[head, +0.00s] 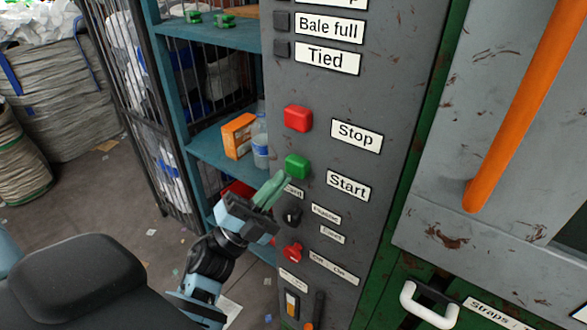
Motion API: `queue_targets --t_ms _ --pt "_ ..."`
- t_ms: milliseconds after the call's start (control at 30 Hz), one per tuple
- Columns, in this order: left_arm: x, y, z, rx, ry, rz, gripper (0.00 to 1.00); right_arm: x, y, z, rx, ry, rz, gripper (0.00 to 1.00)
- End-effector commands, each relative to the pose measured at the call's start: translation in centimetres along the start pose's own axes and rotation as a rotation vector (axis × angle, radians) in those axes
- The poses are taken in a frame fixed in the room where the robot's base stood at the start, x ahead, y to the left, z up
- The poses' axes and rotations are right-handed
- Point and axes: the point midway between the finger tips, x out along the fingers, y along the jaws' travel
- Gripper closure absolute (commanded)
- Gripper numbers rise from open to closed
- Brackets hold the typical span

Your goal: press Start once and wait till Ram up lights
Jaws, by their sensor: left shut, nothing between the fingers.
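The green Start button (297,166) sits on a grey control panel (386,65), left of its Start label (348,186). My left gripper (278,180) is shut and empty, its green fingertips just below and left of the Start button. I cannot tell whether they touch it. The red Stop button (298,118) is above it. The Bale full lamp (281,22) and the Tied lamp (281,49) look dark. A label above them is cut off by the top edge, so a Ram up lamp cannot be read. My right gripper is not in view.
Below Start are a black knob (292,216) and a red switch (293,252). A blue shelf (205,150) with an orange box (238,135) and a bottle (261,140) stands left of the panel. An orange bar (524,100) and a white handle (428,308) are at right.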

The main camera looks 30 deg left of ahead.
Motion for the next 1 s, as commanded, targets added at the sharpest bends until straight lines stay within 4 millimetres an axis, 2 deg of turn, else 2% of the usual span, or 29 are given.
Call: queue_targets --t_ms 400,1000 --pt "0.16 0.10 0.11 0.000 0.000 0.000 1.00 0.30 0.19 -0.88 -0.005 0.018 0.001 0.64" --pt "0.14 0.09 0.10 0.000 0.000 0.000 1.00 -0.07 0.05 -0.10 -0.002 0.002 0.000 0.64"
